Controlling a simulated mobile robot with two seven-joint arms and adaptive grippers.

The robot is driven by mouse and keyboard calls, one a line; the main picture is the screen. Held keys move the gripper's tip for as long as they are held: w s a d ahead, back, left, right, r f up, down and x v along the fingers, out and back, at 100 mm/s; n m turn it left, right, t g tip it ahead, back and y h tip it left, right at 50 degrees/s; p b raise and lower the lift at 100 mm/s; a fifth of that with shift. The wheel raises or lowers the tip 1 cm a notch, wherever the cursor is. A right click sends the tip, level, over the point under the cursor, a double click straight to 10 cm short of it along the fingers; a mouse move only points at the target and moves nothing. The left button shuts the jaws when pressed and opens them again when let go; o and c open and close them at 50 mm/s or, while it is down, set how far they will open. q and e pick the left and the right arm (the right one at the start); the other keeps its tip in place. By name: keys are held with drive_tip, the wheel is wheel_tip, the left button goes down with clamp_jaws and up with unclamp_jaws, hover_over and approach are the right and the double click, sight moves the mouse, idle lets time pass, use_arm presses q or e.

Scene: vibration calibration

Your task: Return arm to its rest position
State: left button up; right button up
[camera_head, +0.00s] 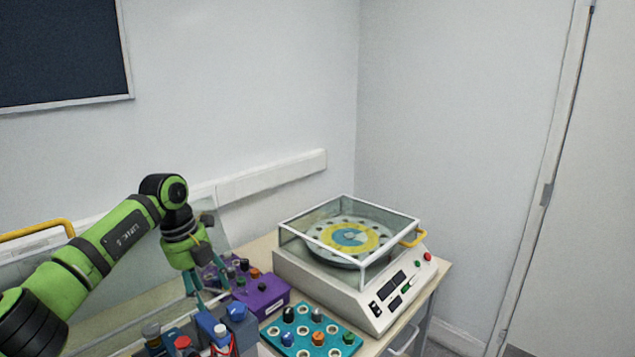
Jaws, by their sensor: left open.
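My left arm (118,237) is green and black and reaches in from the left, bent at a raised joint. My left gripper (207,292) points down and is open, near the left side of a purple box (262,296) and above the crowded items at the front of the table. I cannot see anything held between its fingers, though the small items behind it blur the view. My right arm and right gripper are not in view.
A white machine (330,292) with a clear lid (300,232) and yellow handle stands on the table. A teal rack (318,349) with several coloured caps lies in front. Bottles with red (183,342) and blue (236,312) caps crowd the front left. Walls stand behind.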

use_arm(q)
drive_tip(key=s+d+f+m+t+h, duration=0.15)
drive_tip(key=d+h, duration=0.25)
drive_tip(key=d, duration=0.6)
drive_tip(key=w+d+f+m+h, duration=0.1)
drive_tip(key=d+f+h, duration=0.25)
drive_tip(key=d, duration=0.75)
drive_tip(key=s+d+r+n+t+h, duration=0.3)
drive_tip(key=d+r+n+t+h, duration=0.15)
drive_tip(key=d+r+h, duration=0.3)
drive_tip(key=a+f+n+t+y, duration=0.4)
drive_tip(key=a+n+t+y, duration=0.7)
drive_tip(key=n, duration=0.7)
drive_tip(key=s+a+f+n+g+y, duration=0.6)
drive_tip(key=s+a+f, duration=0.4)
drive_tip(key=f, duration=0.4)
drive_tip(key=s+a+f+n+g, duration=0.15)
drive_tip(key=s+f+g, duration=0.3)
drive_tip(key=s, duration=0.75)
drive_tip(key=s+a+f+n+g, duration=0.15)
drive_tip(key=s+f+g, duration=0.3)
drive_tip(key=s, duration=0.65)
wheel_tip(320, 180, down, 24)
drive_tip(key=s, duration=0.2)
drive_tip(key=s+a+f+g, duration=0.1)
drive_tip(key=s+a+f, duration=0.1)
drive_tip(key=s+f, duration=1.2)
drive_tip(key=shift+s+a+g+b, duration=0.2)
drive_tip(key=shift+s+g+b, duration=0.15)
drive_tip(key=shift+s, duration=0.4)
